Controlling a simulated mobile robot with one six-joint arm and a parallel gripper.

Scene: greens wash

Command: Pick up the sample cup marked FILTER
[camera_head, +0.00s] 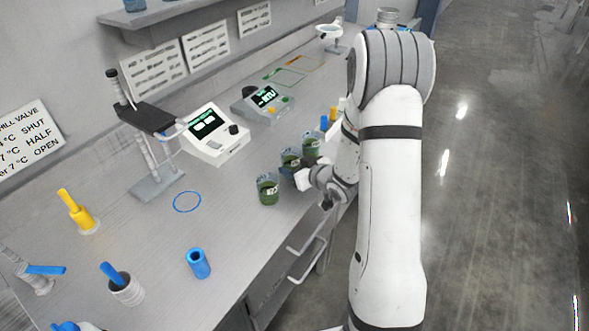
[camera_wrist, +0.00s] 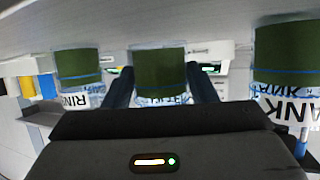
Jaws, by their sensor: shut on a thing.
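Three clear cups of dark green liquid stand in a row near the bench's front edge. The middle cup (camera_wrist: 160,70) is between my gripper's fingers (camera_wrist: 161,82), which are shut on it; its upside-down label is partly hidden, but the letters fit FILTER. The cup reading RIN (camera_wrist: 78,68) is on the left in the wrist view, and the TANK cup (camera_wrist: 285,55) on the right. In the head view my gripper (camera_head: 300,176) reaches the middle cup (camera_head: 289,158), between the near cup (camera_head: 267,190) and the far cup (camera_head: 312,146). I cannot tell whether the held cup is off the bench.
The neighbouring cups are close on both sides. A white meter (camera_head: 214,148) and a grey meter (camera_head: 262,103) stand behind. A blue ring mark (camera_head: 187,202) on the bench is empty. A blue cylinder (camera_head: 198,263) stands nearer, with drawer handles (camera_head: 306,262) below the front edge.

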